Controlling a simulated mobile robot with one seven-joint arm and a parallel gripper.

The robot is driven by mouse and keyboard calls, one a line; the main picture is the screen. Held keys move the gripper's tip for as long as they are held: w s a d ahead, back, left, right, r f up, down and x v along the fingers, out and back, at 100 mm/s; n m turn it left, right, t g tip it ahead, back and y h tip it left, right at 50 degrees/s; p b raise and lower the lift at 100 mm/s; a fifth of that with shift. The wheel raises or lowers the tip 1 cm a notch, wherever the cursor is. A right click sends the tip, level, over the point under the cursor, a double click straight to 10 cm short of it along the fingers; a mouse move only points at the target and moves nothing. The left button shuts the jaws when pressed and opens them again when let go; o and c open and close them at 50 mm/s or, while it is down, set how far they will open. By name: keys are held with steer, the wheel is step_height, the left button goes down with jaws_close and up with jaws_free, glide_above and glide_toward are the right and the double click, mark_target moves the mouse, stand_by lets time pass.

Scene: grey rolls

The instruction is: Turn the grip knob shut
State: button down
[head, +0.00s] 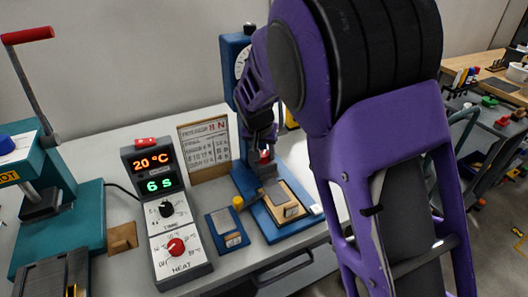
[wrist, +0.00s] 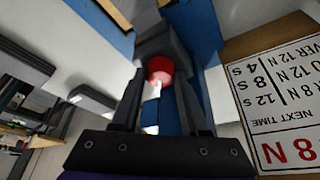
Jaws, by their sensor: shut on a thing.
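The grip knob seems to be the red knob (wrist: 160,70) between my fingertips in the wrist view. In the head view only a small red part of it (head: 265,156) shows below my gripper (head: 262,140). My gripper is shut on it, with one finger on each side. The knob is on a blue upright stand (head: 234,48) with a round gauge near its top, partly hidden by my arm. Below it a grey block and a wooden plate (head: 291,210) lie on the stand's blue base. How far the knob is turned cannot be seen.
A control box (head: 158,225) reads 20 °C and 6 s, with a black TIME knob and a red HEAT knob. A printed board (head: 206,148) stands close behind. A teal press (head: 85,225) stands left.

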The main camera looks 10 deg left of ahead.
steer(key=shift+m+h, duration=0.3)
steer(key=shift+m, duration=0.3)
steer(key=shift+c, duration=2)
jaws_free()
steer(key=p+v, duration=0.2)
steer(key=v, duration=1.5)
steer(key=shift+r, duration=0.25)
